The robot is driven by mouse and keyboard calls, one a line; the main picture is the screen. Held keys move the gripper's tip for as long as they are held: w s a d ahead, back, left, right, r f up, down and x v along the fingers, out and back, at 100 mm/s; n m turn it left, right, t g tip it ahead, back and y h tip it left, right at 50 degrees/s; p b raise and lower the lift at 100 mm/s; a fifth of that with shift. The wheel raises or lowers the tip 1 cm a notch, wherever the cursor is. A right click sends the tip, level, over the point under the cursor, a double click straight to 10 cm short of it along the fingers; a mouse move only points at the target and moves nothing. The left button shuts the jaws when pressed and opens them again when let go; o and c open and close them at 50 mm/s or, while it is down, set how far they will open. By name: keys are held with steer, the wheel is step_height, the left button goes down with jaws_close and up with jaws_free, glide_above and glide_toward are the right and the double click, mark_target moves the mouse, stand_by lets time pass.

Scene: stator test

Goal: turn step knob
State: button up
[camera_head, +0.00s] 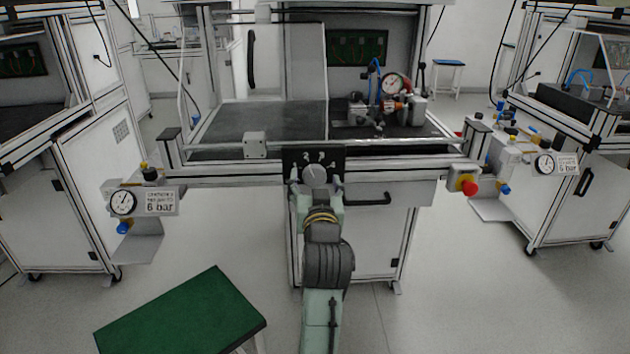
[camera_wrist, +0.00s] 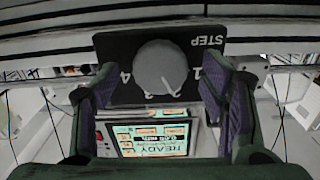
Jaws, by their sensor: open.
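The step knob (camera_head: 315,176) is a round grey dial on a black panel (camera_head: 296,158) at the front of the middle test bench. In the wrist view the knob (camera_wrist: 160,68) shows a light pointer line toward its lower right. The panel (camera_wrist: 112,48) there reads STEP, upside down, with a 1 and a 4 visible beside the knob. My gripper (camera_head: 315,184) is open in front of the knob. In the wrist view its two fingers (camera_wrist: 158,90) stand left and right of the knob, with gaps on both sides. Whether the fingertips reach past the knob's face is unclear.
A lit screen (camera_wrist: 155,138) reading READY shows beyond the knob. A red emergency button (camera_head: 468,186) is at the bench's right, and a pressure gauge (camera_head: 123,202) at its left. A horizontal handle (camera_head: 368,199) lies right of my gripper. A green-topped table (camera_head: 185,312) stands front left.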

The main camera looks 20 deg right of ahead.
steer(key=shift+w+d, duration=0.15)
steer(key=shift+w, duration=0.45)
steer(key=shift+c, duration=0.5)
steer(key=c, duration=1)
